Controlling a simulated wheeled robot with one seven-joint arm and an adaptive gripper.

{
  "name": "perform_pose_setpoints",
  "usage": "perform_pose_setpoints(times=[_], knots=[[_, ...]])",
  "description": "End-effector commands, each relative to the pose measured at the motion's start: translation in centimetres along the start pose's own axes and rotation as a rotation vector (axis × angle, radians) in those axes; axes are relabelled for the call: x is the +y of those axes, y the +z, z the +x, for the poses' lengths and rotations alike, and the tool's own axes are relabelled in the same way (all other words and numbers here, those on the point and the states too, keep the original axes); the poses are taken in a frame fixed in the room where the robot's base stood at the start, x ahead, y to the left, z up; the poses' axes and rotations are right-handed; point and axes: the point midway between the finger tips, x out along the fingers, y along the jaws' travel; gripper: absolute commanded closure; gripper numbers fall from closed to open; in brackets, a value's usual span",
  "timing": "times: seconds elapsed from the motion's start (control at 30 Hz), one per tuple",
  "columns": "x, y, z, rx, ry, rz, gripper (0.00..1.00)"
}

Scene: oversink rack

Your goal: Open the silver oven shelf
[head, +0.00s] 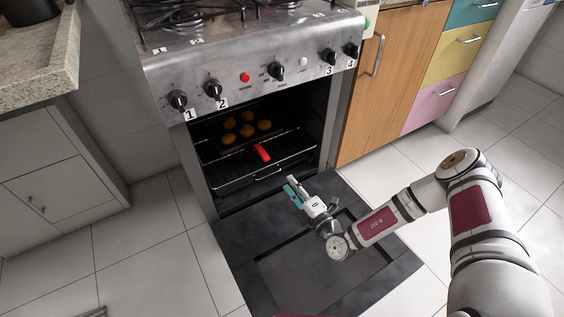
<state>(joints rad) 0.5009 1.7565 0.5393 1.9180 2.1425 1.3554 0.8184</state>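The silver oven (182,150) stands in the middle with its dark cavity open at the front. A wire shelf (230,187) with a thin silver front bar sits low inside it. Above the shelf lies a dark tray (217,148) with several round golden items. A red item (262,152), like a handle, lies at the front of the tray. My gripper (294,188) is in front of the shelf, above the lowered dark oven door (320,265). Its teal fingertips point toward the cavity. A gap to the shelf bar seems to remain; the fingers are too small to judge their opening.
Knobs (276,71) line the oven's front panel above the cavity. Grey cabinets (65,195) stand on the left, and a wooden cabinet (388,75) and coloured drawers (455,60) on the right. White tiled floor (150,255) is clear on both sides of the door.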

Motion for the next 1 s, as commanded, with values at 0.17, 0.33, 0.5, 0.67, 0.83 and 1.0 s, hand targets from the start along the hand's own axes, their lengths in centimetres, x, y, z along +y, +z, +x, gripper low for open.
perform_pose_setpoints(times=[0.17, 0.33, 0.5, 0.67, 0.83, 1.0], knots=[[-1.3, 0.0, 0.3, -0.028, -0.015, 0.033, 0.73], [-1.4, 0.0, 2.5, -0.026, -0.014, 0.030, 0.73], [-1.4, 0.1, 5.9, -0.025, -0.012, 0.029, 0.73], [-1.5, 0.1, 9.0, -0.024, -0.013, 0.028, 0.73], [-1.5, 0.2, 11.7, -0.024, -0.014, 0.029, 0.73], [-1.5, 0.3, 13.2, -0.024, -0.015, 0.029, 0.73]])
